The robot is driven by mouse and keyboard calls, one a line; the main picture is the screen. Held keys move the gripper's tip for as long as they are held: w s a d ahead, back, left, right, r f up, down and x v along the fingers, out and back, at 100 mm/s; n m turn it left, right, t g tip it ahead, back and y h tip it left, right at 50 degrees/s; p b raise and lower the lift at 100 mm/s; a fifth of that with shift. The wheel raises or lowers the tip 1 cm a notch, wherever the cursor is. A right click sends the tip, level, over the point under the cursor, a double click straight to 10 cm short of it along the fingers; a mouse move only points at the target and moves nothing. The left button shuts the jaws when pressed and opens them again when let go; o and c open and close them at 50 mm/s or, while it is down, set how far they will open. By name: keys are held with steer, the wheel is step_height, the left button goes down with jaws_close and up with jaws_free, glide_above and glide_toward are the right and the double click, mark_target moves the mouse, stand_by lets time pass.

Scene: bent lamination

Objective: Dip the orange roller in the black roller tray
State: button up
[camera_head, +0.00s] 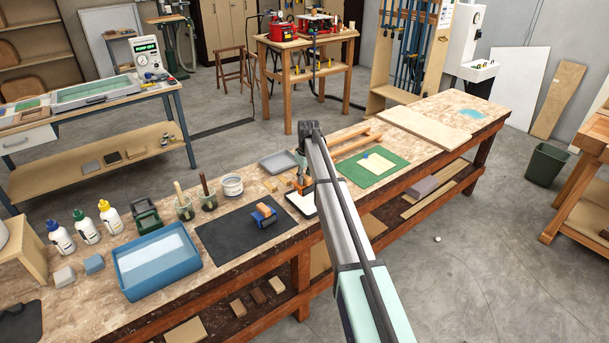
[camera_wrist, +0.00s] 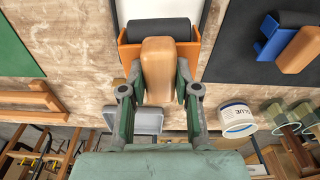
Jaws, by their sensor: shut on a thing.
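The orange roller (camera_wrist: 130,52) has an orange frame, a black cylinder (camera_wrist: 158,30) and a tan handle. My gripper (camera_wrist: 160,88) is shut on the handle, with a finger on each side. In the head view, my gripper (camera_head: 302,178) is over the workbench, and the orange roller is mostly hidden by it. The black roller tray (camera_head: 291,206), with a white inside, lies just below and in front of the gripper. In the wrist view, its white inside (camera_wrist: 160,7) shows beyond the cylinder. I cannot tell whether the cylinder touches the tray.
A blue roller (camera_head: 266,218) rests on a black mat (camera_head: 230,240) left of the tray. A grey tray (camera_head: 277,162), a glue tub (camera_head: 232,184) and brush pots stand behind. A green mat (camera_head: 372,168) lies to the right. A blue bin (camera_head: 155,262) stands at left.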

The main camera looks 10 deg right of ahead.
steer(key=shift+f+b, duration=0.8)
steer(key=shift+f, duration=1.55)
steer(key=shift+r, duration=0.1)
steer(key=shift+r+p, duration=1.05)
steer(key=shift+r, duration=2)
